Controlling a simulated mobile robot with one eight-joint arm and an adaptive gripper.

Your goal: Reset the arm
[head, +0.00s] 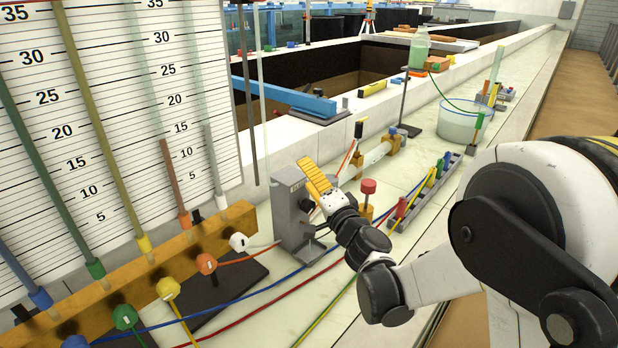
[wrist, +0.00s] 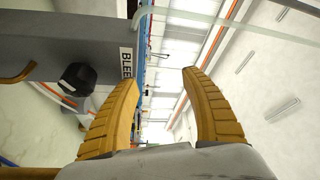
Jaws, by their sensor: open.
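My gripper (head: 318,178) is in the middle of the head view, at the end of my white and black arm that comes in from the right. It is close to a grey metal stand (head: 292,215) on the bench. In the wrist view its two yellow ribbed fingers (wrist: 160,90) are spread apart with nothing between them. The same grey stand (wrist: 70,45), with lettering that begins "BLEE" and a black knob (wrist: 77,78), is left of the fingers. Whether a finger touches the stand cannot be told.
A scale board (head: 110,100) with coloured tubes stands at left above a wooden rail (head: 130,270) with coloured knobs. Coloured hoses cross the bench in front. A red-topped valve (head: 368,187), a rack (head: 430,190) and a clear bucket (head: 463,122) stand along the bench to the right.

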